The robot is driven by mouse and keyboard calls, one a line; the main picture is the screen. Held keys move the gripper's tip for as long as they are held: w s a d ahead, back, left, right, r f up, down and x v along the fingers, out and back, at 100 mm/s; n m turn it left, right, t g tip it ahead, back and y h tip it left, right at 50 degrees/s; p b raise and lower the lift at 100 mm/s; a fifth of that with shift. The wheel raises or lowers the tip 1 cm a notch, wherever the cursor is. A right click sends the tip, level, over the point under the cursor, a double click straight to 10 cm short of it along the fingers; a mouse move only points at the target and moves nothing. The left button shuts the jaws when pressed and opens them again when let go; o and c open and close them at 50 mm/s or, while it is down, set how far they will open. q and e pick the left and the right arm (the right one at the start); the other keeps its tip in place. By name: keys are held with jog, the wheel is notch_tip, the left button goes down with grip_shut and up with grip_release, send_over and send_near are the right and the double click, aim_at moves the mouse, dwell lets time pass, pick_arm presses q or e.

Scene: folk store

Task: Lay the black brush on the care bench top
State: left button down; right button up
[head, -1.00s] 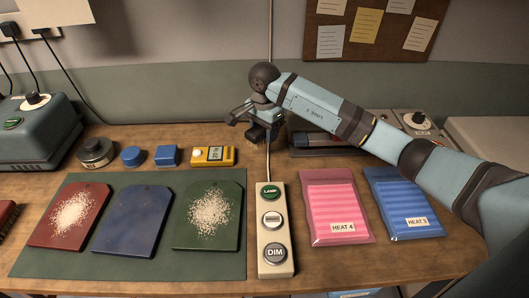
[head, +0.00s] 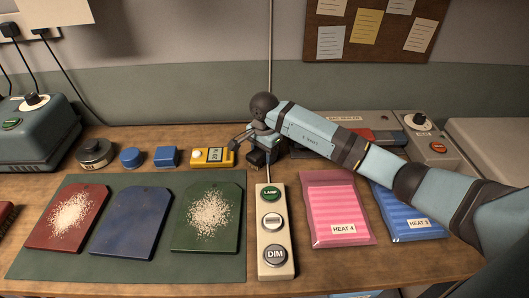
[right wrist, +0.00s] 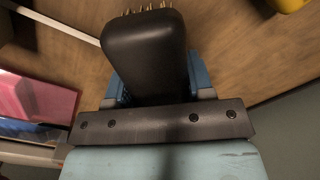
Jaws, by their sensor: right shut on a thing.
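My right gripper (head: 252,147) is shut on the black brush (head: 257,158) near the back of the wooden care bench top (head: 405,263). The brush is just behind the far end of the button strip and right of the yellow meter. In the right wrist view the dark brush body (right wrist: 145,55) sits between the blue fingers, with pale bristles showing at its far end. I cannot tell whether the brush touches the wood. My left gripper is not in view.
The button strip (head: 276,255) stands in front of the brush. The yellow meter (head: 225,158), a blue block (head: 166,156) and a blue round piece (head: 131,157) line up left. Pink (head: 340,195) and blue (head: 420,222) heat packs lie right. Clear wood lies in front of them.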

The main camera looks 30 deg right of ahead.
jog(key=o, duration=1)
jog(key=shift+o, duration=0.2)
jog(key=shift+r, duration=0.1)
notch_tip(320, 180, up, 12)
jog(key=p, duration=0.1)
